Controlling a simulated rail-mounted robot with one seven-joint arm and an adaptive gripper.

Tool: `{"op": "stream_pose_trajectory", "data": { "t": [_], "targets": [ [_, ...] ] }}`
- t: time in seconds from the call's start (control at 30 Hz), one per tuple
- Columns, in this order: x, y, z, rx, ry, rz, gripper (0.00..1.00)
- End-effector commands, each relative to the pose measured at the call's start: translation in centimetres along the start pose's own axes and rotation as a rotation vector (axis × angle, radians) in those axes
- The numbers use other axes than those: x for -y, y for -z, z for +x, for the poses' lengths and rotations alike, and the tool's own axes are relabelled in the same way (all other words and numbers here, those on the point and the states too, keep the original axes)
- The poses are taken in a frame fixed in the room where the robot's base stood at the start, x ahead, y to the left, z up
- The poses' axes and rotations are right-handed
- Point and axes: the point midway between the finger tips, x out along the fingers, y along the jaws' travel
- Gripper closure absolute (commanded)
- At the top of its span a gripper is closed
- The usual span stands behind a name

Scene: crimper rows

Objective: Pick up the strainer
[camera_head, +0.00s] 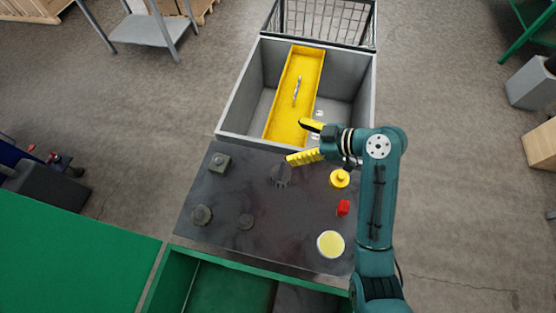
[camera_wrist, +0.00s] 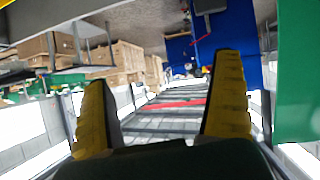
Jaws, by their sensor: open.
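My gripper (camera_head: 296,141) is open and empty, its yellow fingers apart and pointing left, over the border between the dark tabletop (camera_head: 250,190) and the grey bin. In the wrist view its fingers (camera_wrist: 163,72) frame only distant background. I cannot tell for sure which object is the strainer. Candidates are a dark toothed part (camera_head: 281,176) just below the gripper in the picture, a dark round knob-like part (camera_head: 201,215) at the left, a small dark disc (camera_head: 246,222), and a thin silver piece (camera_head: 297,91) in the yellow tray (camera_head: 278,122). None touches the gripper.
A grey boxy part (camera_head: 219,163) sits at the table's back left. A yellow part (camera_head: 340,178), a red part (camera_head: 344,208) and a yellow-topped round container (camera_head: 330,244) stand near my arm. The grey bin (camera_head: 237,110) has raised walls. A green crate (camera_head: 172,275) adjoins the front.

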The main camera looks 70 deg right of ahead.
Motion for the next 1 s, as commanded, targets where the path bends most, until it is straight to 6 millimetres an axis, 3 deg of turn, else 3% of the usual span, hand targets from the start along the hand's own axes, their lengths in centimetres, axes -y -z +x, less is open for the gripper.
{"op": "stream_pose_trajectory", "data": {
  "t": [0.03, 0.1, 0.2, 0.37, 0.7, 1.0],
  "targets": [
    [-0.2, -6.8, -0.2, -0.015, 0.01, 0.034, 0.04],
    [0.3, -11.0, -1.4, -0.053, 0.032, 0.048, 0.04],
    [0.9, -14.2, -2.8, -0.106, 0.044, 0.05, 0.04],
    [1.4, -14.8, -2.6, -0.136, 0.053, 0.045, 0.04],
    [1.8, -13.6, 5.3, -0.134, 0.054, 0.044, 0.04],
    [2.3, -13.4, 9.1, -0.133, 0.053, 0.046, 0.04]
  ]
}}
